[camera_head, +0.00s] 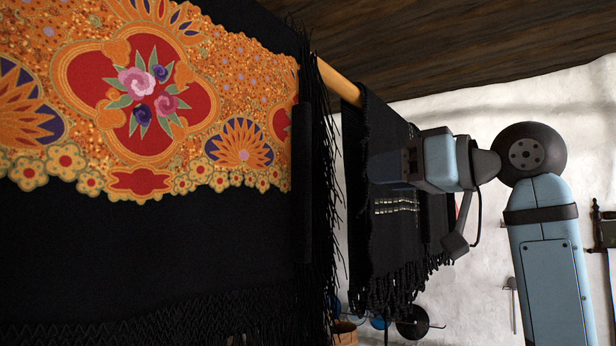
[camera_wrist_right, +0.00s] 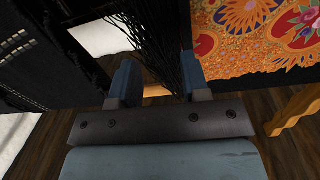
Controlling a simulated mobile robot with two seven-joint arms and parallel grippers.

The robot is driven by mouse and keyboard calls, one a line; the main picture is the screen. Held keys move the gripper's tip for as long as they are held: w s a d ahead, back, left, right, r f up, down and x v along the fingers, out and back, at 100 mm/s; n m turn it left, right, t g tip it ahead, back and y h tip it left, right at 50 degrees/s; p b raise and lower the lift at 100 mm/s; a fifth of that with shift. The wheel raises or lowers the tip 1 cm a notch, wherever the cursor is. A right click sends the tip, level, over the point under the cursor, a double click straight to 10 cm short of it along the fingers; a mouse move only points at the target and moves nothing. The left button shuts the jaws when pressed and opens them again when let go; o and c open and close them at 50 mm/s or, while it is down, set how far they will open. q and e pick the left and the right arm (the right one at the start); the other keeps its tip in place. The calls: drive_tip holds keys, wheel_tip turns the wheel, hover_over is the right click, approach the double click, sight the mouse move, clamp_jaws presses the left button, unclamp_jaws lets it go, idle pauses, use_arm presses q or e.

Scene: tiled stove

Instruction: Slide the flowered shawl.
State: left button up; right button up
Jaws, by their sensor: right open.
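The flowered shawl (camera_head: 150,240) hangs at the left of the head view, black with a broad orange, red and purple flowered band and a fringed right edge. It also shows at the upper right of the wrist view (camera_wrist_right: 250,40). My right gripper (camera_head: 385,167) points left, in front of a second black shawl and right of the flowered shawl's fringe. In the wrist view its two blue fingers (camera_wrist_right: 160,78) are apart, with black fringe strands seen near and between them. Whether they touch the strands I cannot tell. My left gripper is not in view.
A wooden pole (camera_head: 338,82) carries the shawls. The second black shawl (camera_head: 385,235), with pale stripes and a fringe, hangs right of the flowered one with a narrow gap between. A white wall (camera_head: 480,105) stands behind, and a dark wooden ceiling (camera_head: 450,40) is above.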

sight(310, 154)
drive_tip(key=s+r+n, duration=0.1)
drive_tip(key=s+r, duration=0.3)
drive_tip(key=p+x, duration=0.3)
drive_tip(key=x, duration=1)
drive_tip(key=shift+a, duration=0.3)
drive_tip(key=shift+w+a+f, duration=0.1)
drive_tip(key=shift+w+a, duration=0.05)
drive_tip(key=shift+a, duration=0.2)
clamp_jaws()
